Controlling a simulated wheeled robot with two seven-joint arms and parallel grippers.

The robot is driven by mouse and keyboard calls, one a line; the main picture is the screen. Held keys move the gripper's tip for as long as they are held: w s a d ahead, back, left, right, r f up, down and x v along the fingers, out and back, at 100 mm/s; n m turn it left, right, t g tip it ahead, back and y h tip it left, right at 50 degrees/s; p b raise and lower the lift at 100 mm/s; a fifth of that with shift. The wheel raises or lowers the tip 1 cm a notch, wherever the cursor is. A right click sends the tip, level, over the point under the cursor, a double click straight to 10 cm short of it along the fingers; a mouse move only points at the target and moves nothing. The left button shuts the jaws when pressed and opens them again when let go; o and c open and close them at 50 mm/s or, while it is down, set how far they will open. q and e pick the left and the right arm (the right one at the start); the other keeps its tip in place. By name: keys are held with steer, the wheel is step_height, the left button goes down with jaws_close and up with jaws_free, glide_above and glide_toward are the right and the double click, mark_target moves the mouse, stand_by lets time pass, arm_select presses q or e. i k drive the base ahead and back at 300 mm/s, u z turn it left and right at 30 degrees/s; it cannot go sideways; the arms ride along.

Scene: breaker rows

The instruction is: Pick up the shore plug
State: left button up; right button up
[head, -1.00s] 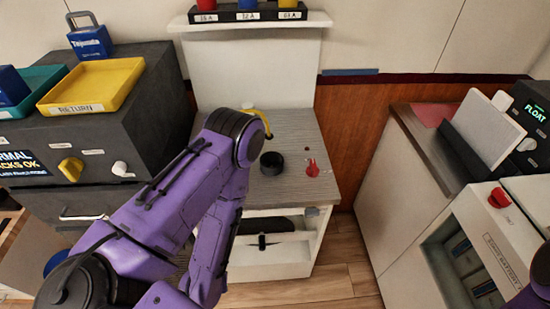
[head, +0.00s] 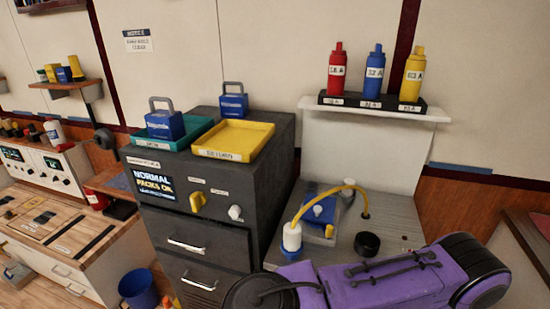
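What looks like the shore plug (head: 291,238) is a white cylinder with a blue lower end. It stands about upright at the left front of the grey counter, by the dark cabinet. A yellow cable (head: 345,188) arches from its top to a dark hole in the counter. No gripper fingers show, so neither gripper can be seen. Nothing visible is holding the plug.
A blue box (head: 319,210) and a black round knob (head: 367,243) sit on the counter (head: 400,222). The dark cabinet (head: 222,184) carries a teal tray (head: 152,143) and a yellow tray (head: 262,138). Red, blue and yellow bottles stand on the shelf (head: 440,115) above.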

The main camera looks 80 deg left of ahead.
mark_target(291, 245)
steer(key=k, duration=0.4)
steer(key=u, duration=0.9)
